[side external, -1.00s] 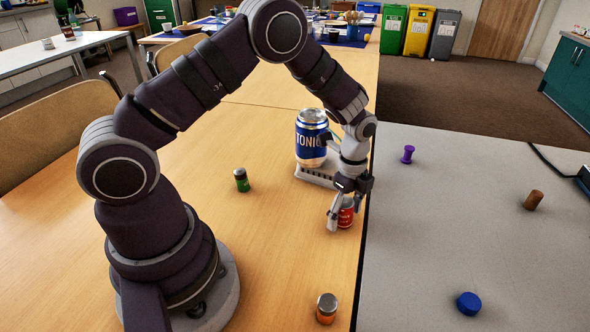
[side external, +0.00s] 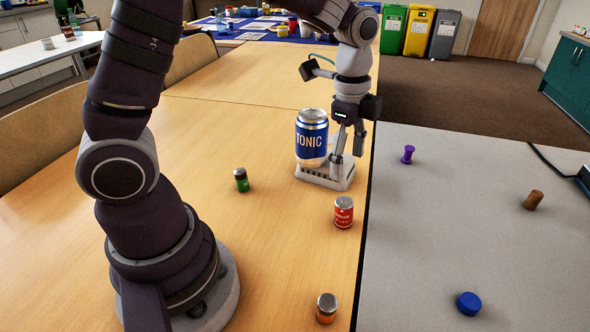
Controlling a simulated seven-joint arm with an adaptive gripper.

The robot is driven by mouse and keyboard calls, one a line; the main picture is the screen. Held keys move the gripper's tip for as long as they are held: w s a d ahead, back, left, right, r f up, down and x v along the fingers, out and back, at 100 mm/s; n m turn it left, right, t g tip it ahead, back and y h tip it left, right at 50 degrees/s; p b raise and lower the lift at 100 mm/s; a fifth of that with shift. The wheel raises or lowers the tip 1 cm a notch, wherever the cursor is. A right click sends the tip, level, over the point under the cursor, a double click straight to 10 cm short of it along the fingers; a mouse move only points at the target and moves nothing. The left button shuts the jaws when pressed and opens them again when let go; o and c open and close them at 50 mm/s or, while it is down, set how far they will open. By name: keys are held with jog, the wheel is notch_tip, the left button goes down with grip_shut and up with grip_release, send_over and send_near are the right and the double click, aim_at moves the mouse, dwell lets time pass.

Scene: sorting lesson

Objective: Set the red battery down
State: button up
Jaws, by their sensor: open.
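The red battery (side external: 344,212) is a short red cylinder with a silver top. It stands upright on the wooden table (side external: 270,255), near the seam with the grey table. My gripper (side external: 347,153) is open and empty. It is up and behind the red battery, clear of it, with its fingers pointing down close to the right side of the tonic can. I cannot tell whether a finger touches the can or its stand.
The blue tonic can (side external: 312,140) stands on a grey slotted stand (side external: 330,178). A green battery (side external: 241,180) and an orange battery (side external: 326,308) stand on the wood. The grey table (side external: 440,230) holds a purple piece (side external: 408,154), a brown cylinder (side external: 533,200) and a blue disc (side external: 468,303).

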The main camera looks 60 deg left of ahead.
jog(key=s+r+n+t, duration=0.4)
jog(key=s+r+n, duration=0.3)
jog(key=s+n, duration=0.3)
jog(key=shift+s+a+r+n, duration=0.2)
jog(key=shift+a+n, duration=0.1)
jog(key=shift+n, duration=0.6)
jog(key=shift+o, duration=0.5)
jog(key=shift+s+f+n+t, duration=0.1)
jog(key=shift+s+n+t, duration=0.3)
jog(key=shift+s+n, duration=0.25)
jog(key=shift+w, duration=0.15)
